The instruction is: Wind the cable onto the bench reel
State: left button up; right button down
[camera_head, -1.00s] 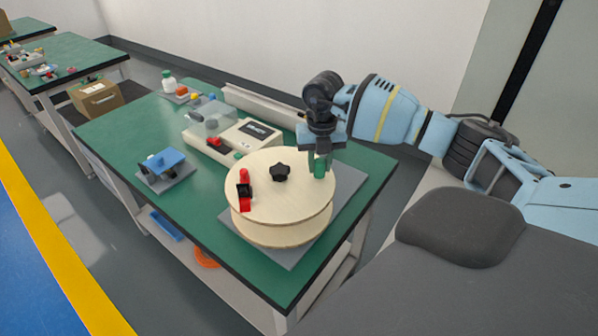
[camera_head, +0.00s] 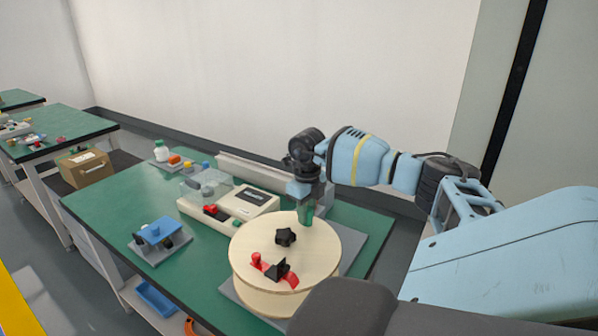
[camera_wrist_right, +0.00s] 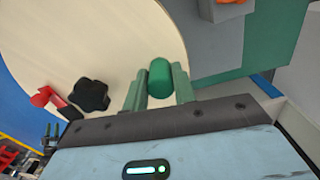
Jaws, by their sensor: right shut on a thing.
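The bench reel (camera_head: 318,240) is a pale wooden disc pair lying flat on a grey plate on the green bench. A black star knob (camera_head: 286,237) sits at its middle. A red and black clamp (camera_head: 277,271) sits near its front edge. My right gripper (camera_head: 306,212) is over the far rim, shut on a green upright handle (camera_wrist_right: 160,78), which stands between its fingers in the right wrist view. The wooden disc (camera_wrist_right: 95,40) and knob (camera_wrist_right: 91,95) also show there. I cannot make out a cable on the reel. My left gripper is not in view.
A beige machine (camera_head: 232,205) with a clear cover stands behind and left of the reel. A blue-topped fixture (camera_head: 160,237) stands at the bench's left front. A white bottle (camera_head: 161,150) and small parts stand farther back. Bare green bench lies between them.

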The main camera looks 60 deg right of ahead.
jog(key=shift+w, duration=0.2)
jog(key=shift+n, duration=0.3)
jog(key=c, duration=1.1)
grip_release()
jog(key=shift+w, duration=0.1)
jog(key=shift+c, duration=0.2)
jog(key=shift+r, duration=3.9)
